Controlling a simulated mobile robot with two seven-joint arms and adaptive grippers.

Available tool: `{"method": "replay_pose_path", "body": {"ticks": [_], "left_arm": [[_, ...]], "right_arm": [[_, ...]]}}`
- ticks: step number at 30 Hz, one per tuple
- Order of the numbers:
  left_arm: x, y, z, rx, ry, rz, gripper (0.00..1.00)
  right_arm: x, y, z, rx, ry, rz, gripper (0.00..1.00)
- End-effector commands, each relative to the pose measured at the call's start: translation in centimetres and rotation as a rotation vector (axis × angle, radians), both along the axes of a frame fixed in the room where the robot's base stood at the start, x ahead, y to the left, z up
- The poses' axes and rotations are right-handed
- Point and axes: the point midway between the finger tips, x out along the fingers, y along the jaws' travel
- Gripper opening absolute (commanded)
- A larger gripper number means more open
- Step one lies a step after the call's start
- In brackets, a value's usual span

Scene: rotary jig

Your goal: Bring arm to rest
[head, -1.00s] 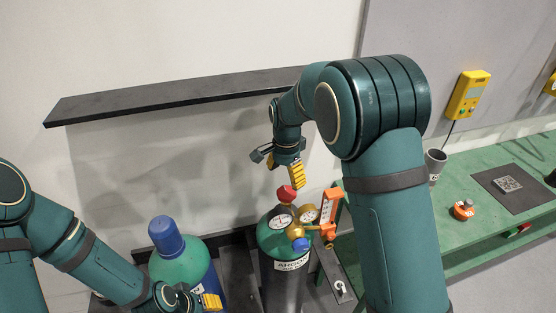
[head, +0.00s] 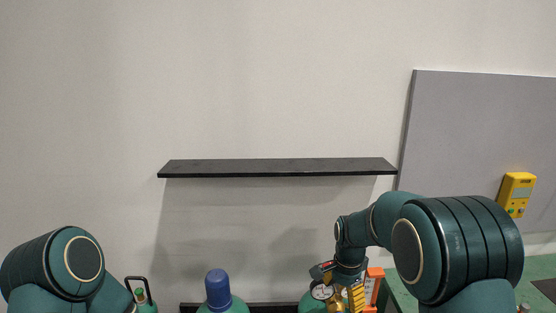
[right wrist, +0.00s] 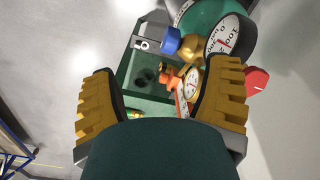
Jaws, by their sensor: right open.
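My right gripper (head: 352,293) is low in the head view, in front of the green-topped gas cylinder (head: 307,303) and its gauge (head: 322,291). In the right wrist view my right gripper (right wrist: 162,95) has its yellow fingers wide apart, with nothing held. Beyond the fingers are the regulator's large gauge (right wrist: 231,36), a smaller gauge (right wrist: 192,84), a blue knob (right wrist: 171,40) and a red knob (right wrist: 257,82). Whether the fingers touch any of these I cannot tell. My left arm shows at the lower left of the head view; its gripper is out of frame.
A black shelf (head: 280,167) runs along the wall above the arms. A blue-capped cylinder (head: 218,288) stands between them. An orange fixture (head: 374,284) is close beside my right gripper. A yellow device (head: 516,193) hangs on the grey panel. The upper wall area is clear.

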Motion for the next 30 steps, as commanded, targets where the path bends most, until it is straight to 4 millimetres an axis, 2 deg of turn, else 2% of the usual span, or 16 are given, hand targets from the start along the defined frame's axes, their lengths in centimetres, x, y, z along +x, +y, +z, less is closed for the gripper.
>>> {"method": "replay_pose_path", "body": {"ticks": [1,5,8,12,15,18,21,24,30], "left_arm": [[0.0,0.0,-0.9,0.001,0.001,0.000,0.47],[-0.1,-0.1,-2.1,0.002,0.003,-0.002,0.47],[-0.1,-0.1,-3.2,0.003,0.004,-0.002,0.47],[-0.2,-0.2,-5.1,0.005,0.009,-0.004,0.47],[-0.4,-0.3,-6.4,0.007,0.013,-0.006,0.47],[-0.4,-0.3,-7.4,0.007,0.014,-0.008,0.47],[-0.4,-0.4,-8.0,0.008,0.016,-0.009,0.47],[-0.5,-0.4,-8.3,0.008,0.016,-0.009,0.47],[-0.5,-0.4,-8.2,0.008,0.017,-0.010,0.47]], "right_arm": [[-1.3,-0.4,-3.8,0.011,0.021,0.042,0.76],[-3.5,-0.2,-9.9,0.047,0.003,0.177,0.76],[-6.2,0.2,-15.0,0.082,-0.015,0.295,0.76],[-11.6,1.6,-22.0,0.142,-0.070,0.494,0.76],[-15.6,3.0,-25.4,0.180,-0.131,0.633,0.76],[-18.9,4.4,-27.3,0.204,-0.197,0.745,0.76],[-21.2,5.4,-28.0,0.215,-0.250,0.822,0.76],[-22.4,6.0,-28.1,0.218,-0.284,0.868,0.76],[-22.8,6.2,-28.0,0.215,-0.303,0.889,0.76]]}}
